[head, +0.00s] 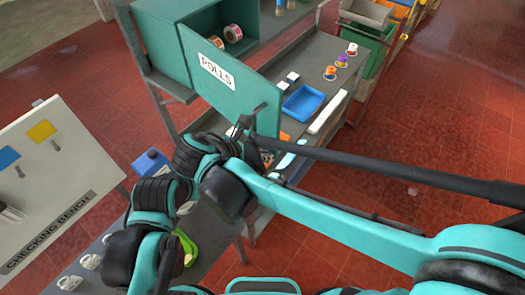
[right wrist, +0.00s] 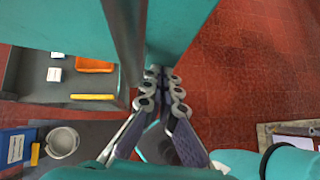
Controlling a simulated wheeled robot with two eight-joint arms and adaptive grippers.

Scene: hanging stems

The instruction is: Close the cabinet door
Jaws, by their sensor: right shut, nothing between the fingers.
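The teal cabinet (head: 165,44) stands at the top left of the head view, with its front open and its inside showing. Its door (head: 196,50), labelled POLLS, stands swung out toward the shelf's front. My right gripper (head: 247,120) is at the door's lower outer part, shut and empty. In the right wrist view the gripper's fingertips (right wrist: 160,78) are together just below a teal panel (right wrist: 185,25), which looks like the door. I cannot tell whether they touch it. My left gripper does not show.
Tape rolls (head: 233,33) lie inside the cabinet. A blue tray (head: 302,103) and several spools (head: 342,61) stand on the grey shelf right of the door. A checking bench (head: 55,170) is at the left. The red floor (head: 430,110) is open at the right.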

